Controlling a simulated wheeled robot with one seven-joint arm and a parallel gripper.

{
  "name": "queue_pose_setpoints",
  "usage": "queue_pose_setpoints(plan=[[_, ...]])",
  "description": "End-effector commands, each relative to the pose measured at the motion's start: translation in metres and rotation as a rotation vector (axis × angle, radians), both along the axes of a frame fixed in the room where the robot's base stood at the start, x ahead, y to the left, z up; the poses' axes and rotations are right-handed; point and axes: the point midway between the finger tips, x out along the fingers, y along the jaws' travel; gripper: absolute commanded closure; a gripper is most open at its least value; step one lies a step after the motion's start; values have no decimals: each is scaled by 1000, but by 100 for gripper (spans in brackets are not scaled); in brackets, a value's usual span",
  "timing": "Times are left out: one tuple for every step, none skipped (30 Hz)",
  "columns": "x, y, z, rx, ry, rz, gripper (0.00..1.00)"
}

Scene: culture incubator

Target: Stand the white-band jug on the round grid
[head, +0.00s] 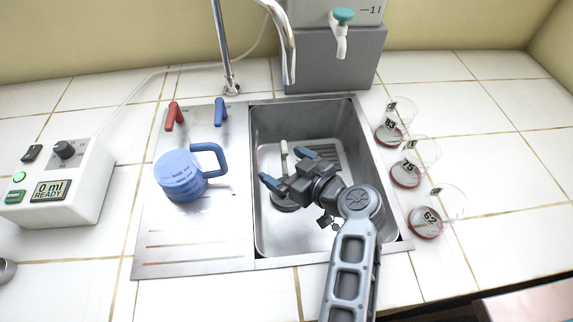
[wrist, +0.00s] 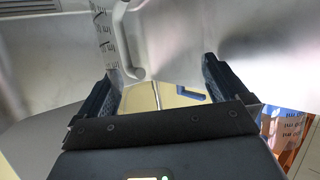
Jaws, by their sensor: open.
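A clear jug with a white handle (head: 284,155) appears to stand in the sink, partly hidden by my gripper; I cannot make out its band. In the wrist view its graduated wall and white handle (wrist: 134,55) lie just beyond my fingers. My gripper (head: 293,168) is open over the sink, close to the handle. In the wrist view my fingers (wrist: 160,88) are spread with nothing gripped; I cannot tell whether they touch the handle. A dark round piece (head: 284,203) on the sink floor, partly behind my gripper, may be the round grid.
A blue jug (head: 181,177) stands on the drainboard (head: 205,235) left of the sink (head: 285,238). Several clear numbered vessels (head: 424,222) line the right side. A tap (head: 287,45) rises behind the sink. A white dispenser box (head: 62,180) sits far left.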

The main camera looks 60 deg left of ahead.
Motion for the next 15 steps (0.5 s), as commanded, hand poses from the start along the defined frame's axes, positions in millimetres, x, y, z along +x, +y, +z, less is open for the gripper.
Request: queue_pose_setpoints(plan=[[2,-6,2,0,-1,-2,0],[3,-10,3,0,-1,-3,0],[4,-15,5,0,-1,-3,0],[4,-20,7,0,-2,-2,0],[4,-25,9,0,-2,-2,0],[6,-31,12,0,-2,-3,0],[7,-36,14,1,-2,-3,0],[7,-40,15,0,-1,-3,0],[8,-46,18,0,-2,-3,0],[8,-50,20,0,-2,-3,0],[9,-53,22,1,-2,-2,0],[10,-58,23,1,-1,-3,0],[10,-60,25,1,-1,-3,0],[10,-63,26,1,-1,-2,0],[10,-65,27,0,0,-1,0]])
